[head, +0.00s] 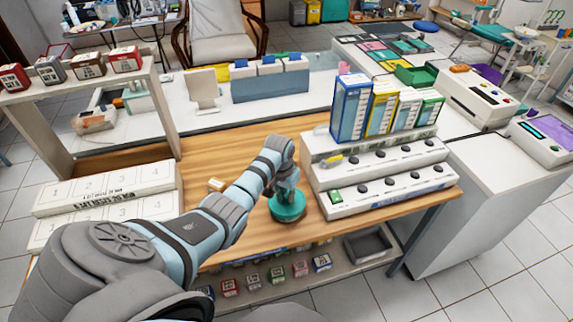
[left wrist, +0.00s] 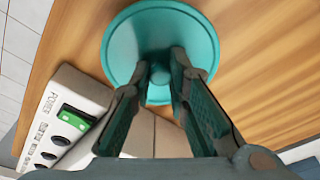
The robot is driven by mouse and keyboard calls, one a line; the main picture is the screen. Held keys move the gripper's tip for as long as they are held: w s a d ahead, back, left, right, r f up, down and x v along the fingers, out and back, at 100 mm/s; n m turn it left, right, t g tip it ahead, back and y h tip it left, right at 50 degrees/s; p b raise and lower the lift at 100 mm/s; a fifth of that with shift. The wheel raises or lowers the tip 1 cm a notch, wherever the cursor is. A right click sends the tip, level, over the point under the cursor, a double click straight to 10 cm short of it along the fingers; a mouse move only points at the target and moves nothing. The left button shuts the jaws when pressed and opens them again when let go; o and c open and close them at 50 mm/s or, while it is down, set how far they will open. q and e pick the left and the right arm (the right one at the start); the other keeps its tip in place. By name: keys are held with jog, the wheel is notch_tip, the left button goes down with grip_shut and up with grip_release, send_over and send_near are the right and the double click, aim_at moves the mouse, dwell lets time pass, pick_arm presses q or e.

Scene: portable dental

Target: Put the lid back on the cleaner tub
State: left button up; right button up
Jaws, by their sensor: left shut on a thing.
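The teal round lid (head: 289,209) is at the front middle of the wooden table, beside the white stepped unit. It also shows in the left wrist view as a wide teal disc (left wrist: 160,30) with a raised knob in its centre. My left gripper (head: 287,190) is above the lid, pointing down. In the left wrist view, its two fingers (left wrist: 160,73) are closed around the knob. I cannot make out a separate tub; anything directly under the lid is hidden, so I cannot tell whether the lid rests on it. My right gripper is not in view.
The white stepped unit (head: 385,187) with dark knobs stands right of the lid, bearing tall boxes (head: 351,108). White numbered steps (head: 105,190) stand at the left. A small cream block (head: 216,185) lies on the table (head: 235,150). A grey bin (head: 368,246) and small boxes sit below.

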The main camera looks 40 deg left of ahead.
pick_arm(q)
jog(key=shift+p, duration=0.3)
dwell(0.4)
dwell(0.3)
jog(key=o, duration=1.3)
jog(key=shift+c, duration=0.2)
jog(key=shift+r, duration=0.1)
notch_tip(320, 180, up, 3)
jog(key=p, duration=0.3)
jog(key=shift+r+p, duration=0.4)
jog(key=shift+r, duration=1.5)
grip_shut()
